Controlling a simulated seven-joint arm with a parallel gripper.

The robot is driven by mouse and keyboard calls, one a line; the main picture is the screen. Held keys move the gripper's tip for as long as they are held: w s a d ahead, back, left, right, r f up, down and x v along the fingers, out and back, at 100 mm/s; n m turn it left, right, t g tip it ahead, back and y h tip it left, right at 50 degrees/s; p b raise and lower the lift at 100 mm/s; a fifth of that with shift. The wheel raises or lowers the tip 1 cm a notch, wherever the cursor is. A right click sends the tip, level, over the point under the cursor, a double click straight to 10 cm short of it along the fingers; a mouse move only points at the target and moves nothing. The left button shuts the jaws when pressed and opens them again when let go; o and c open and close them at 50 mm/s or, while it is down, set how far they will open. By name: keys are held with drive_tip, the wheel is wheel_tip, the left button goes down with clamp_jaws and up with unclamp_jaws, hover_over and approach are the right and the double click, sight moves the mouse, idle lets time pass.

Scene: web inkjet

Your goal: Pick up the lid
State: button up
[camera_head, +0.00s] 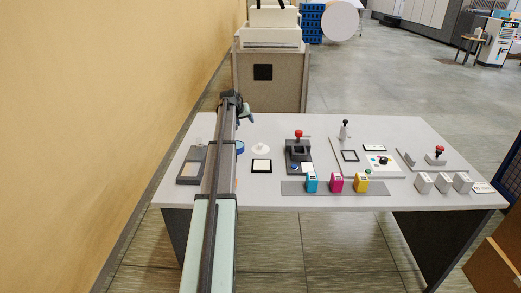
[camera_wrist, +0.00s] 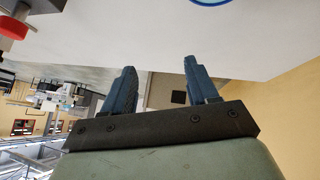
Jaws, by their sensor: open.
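A small white piece with a raised knob, which looks like the lid (camera_head: 261,148), lies on the grey-white table (camera_head: 225,130), left of its middle. My gripper (camera_head: 246,114) is beyond it, above the table's far left part and apart from it. In the wrist view my gripper (camera_wrist: 159,66) shows two dark blue fingers spread apart with nothing between them. I cannot make out the lid in the wrist view. My arm crosses the left of the table and hides part of it.
A black-framed white pad (camera_head: 261,166) is just in front of the lid. A dark device with a red knob (camera_head: 298,134) and several coloured cartridges stand to the right. A yellow wall (camera_head: 110,100) is at left.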

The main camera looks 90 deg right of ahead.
sight(261, 144)
drive_tip(key=s+a+r+m+t+y, duration=0.1)
drive_tip(key=s+a+m+t+y, duration=0.1)
drive_tip(key=s+a+m+y, duration=0.3)
drive_tip(key=d+f, duration=0.1)
drive_tip(key=f, duration=0.3)
drive_tip(key=s+d+f+h, duration=0.1)
drive_tip(key=d+f, duration=0.1)
drive_tip(key=f, duration=0.2)
drive_tip(key=s+d+f+n+h, duration=0.1)
drive_tip(key=f, duration=0.3)
drive_tip(key=shift+s+d+f, duration=0.15)
drive_tip(key=shift+d+f, duration=0.05)
drive_tip(key=shift+f, duration=0.1)
drive_tip(key=shift+c, duration=0.4)
clamp_jaws()
